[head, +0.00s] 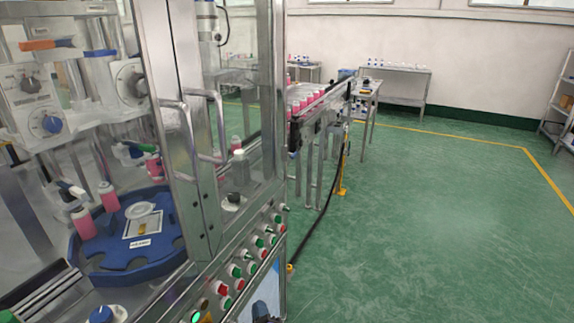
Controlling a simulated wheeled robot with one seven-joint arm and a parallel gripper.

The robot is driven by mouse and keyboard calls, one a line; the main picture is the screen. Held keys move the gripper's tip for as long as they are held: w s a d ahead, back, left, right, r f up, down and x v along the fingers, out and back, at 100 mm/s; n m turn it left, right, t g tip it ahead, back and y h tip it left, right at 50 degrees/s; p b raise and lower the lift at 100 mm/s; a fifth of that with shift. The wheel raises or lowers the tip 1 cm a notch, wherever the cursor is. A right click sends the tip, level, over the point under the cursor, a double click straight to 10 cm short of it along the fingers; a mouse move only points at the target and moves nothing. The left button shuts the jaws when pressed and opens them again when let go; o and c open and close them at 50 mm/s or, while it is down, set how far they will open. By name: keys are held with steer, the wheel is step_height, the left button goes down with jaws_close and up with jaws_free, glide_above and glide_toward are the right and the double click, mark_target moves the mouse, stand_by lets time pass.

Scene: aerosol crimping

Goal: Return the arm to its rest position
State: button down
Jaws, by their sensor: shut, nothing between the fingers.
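Neither my arm nor my gripper can be made out in the head view. A crimping machine (184,120) with a metal frame, clear panels and two door handles fills the left side. Inside it is a blue rotary plate (115,258) with pink bottles (83,222) at its left edge. A white-capped bottle (238,168) stands behind the clear panel near the machine's right side.
A panel of red and green buttons (253,255) runs along the machine's front. A conveyor (322,108) with pink bottles extends behind. A dark cable (325,220) lies near the machine. The green floor (430,230) on the right is clear, and a shelf (555,110) stands far right.

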steer(key=w+d+r+m+g+h, duration=0.2)
steer(key=w+d+r+m+h, duration=0.2)
steer(key=d+r+m+h, duration=0.35)
steer(key=w+d+r+m+g+h, duration=0.1)
steer(key=w+d+r+m+h, duration=0.35)
steer(key=r+m+h, duration=0.4)
steer(key=s+d+r+m+g+h, duration=0.1)
steer(key=s+d+r+m+g, duration=0.2)
steer(key=d+r+m+g, duration=0.9)
steer(key=s+d+r+m+g+y, duration=0.1)
steer(key=s+d+r+m+y, duration=0.2)
steer(key=s+d+r+m, duration=0.3)
steer(key=s+d+r+m+g+y, duration=0.25)
steer(key=d+r+m, duration=0.25)
steer(key=d+r, duration=0.3)
steer(key=s+d+r+m+t+y, duration=0.1)
steer(key=s+r+m+t+y, duration=0.1)
steer(key=s, duration=0.5)
steer(key=s+r+m+t+y, duration=0.3)
steer(key=s+r+m+y, duration=0.1)
steer(key=s+r+m, duration=0.2)
steer(key=shift+s+d+r+m, duration=0.4)
steer(key=shift+s+r, duration=0.25)
steer(key=shift+s, duration=0.45)
